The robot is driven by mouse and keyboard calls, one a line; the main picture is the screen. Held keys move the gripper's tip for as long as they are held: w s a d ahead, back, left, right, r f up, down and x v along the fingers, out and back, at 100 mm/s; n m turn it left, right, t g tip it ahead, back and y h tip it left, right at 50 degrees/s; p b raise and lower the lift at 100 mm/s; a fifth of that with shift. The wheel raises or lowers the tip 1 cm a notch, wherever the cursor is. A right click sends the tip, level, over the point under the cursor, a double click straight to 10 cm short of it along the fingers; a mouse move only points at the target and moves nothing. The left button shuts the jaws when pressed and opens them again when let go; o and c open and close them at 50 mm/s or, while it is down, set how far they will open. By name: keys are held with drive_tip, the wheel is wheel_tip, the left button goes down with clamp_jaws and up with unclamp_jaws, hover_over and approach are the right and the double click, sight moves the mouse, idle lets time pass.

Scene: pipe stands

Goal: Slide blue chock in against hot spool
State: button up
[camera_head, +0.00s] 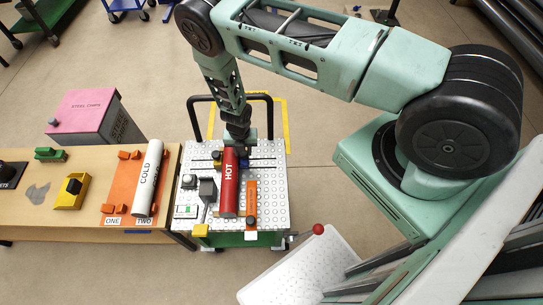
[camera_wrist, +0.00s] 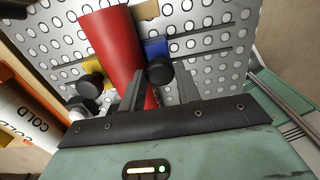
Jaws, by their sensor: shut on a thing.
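The red hot spool (camera_head: 229,185), labelled HOT, lies on the white perforated top of the cart; it also shows in the wrist view (camera_wrist: 108,38). The blue chock (camera_wrist: 155,48) with a black round knob (camera_wrist: 160,71) is just right of the spool. I cannot tell whether chock and spool touch. My gripper (camera_wrist: 159,76) is shut on the chock's knob, a finger on each side. In the head view my gripper (camera_head: 240,142) is at the spool's far end and largely hides the chock. A yellow chock (camera_wrist: 84,87) with a black knob sits left of the spool.
An orange bar (camera_head: 251,196) lies right of the spool, and a grey clamp-like device (camera_head: 207,188) stands left of it. A white COLD spool (camera_head: 148,178) lies on an orange plate on the wooden table (camera_head: 75,220). Black handle rails (camera_head: 205,98) rise behind the cart.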

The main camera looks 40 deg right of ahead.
drive_tip(key=o, duration=0.7)
drive_tip(key=shift+a, duration=0.1)
drive_tip(key=shift+r+p, duration=2.05)
drive_tip(key=shift+r, duration=1.5)
